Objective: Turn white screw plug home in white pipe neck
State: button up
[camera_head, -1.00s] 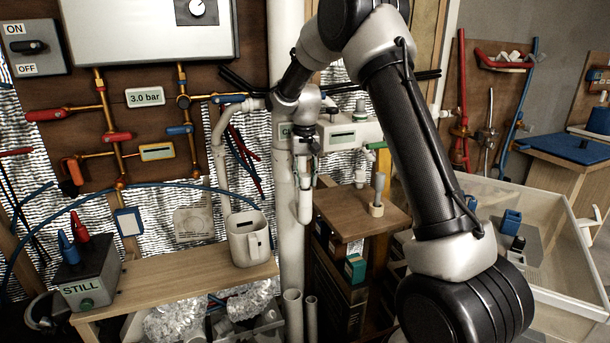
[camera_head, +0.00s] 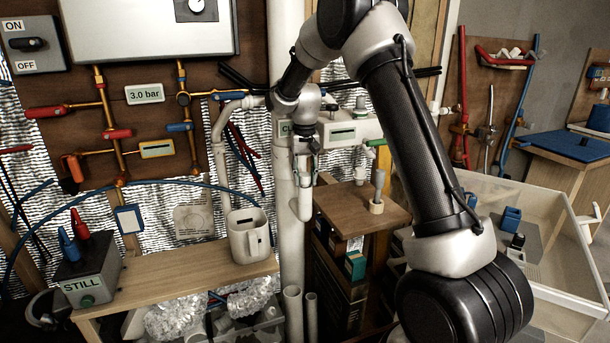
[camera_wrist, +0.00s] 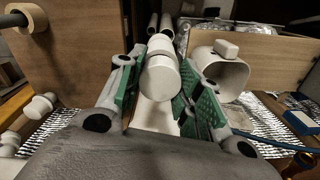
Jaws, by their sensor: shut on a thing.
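My gripper (camera_head: 304,178) is at the white upright pipe (camera_head: 290,235), left of centre in the head view. In the wrist view, the green-padded fingers of my gripper (camera_wrist: 160,95) stand on both sides of a white round piece, the screw plug (camera_wrist: 160,78), and are shut on it. A white cylinder (camera_wrist: 160,46) lies in line just beyond it. In the head view, a short white neck (camera_head: 304,207) shows below the fingers, beside the pipe. I cannot tell how deep the plug sits.
A white mug (camera_head: 248,238) stands on the wooden bench (camera_head: 165,280) to the left. A small wooden stand (camera_head: 350,212) with a grey peg (camera_head: 379,186) is close on the right. A pale crate (camera_head: 560,240) is at far right.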

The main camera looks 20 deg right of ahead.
jog(key=shift+f, duration=0.5)
jog(key=m, duration=0.7)
jog(key=shift+m, duration=1.5)
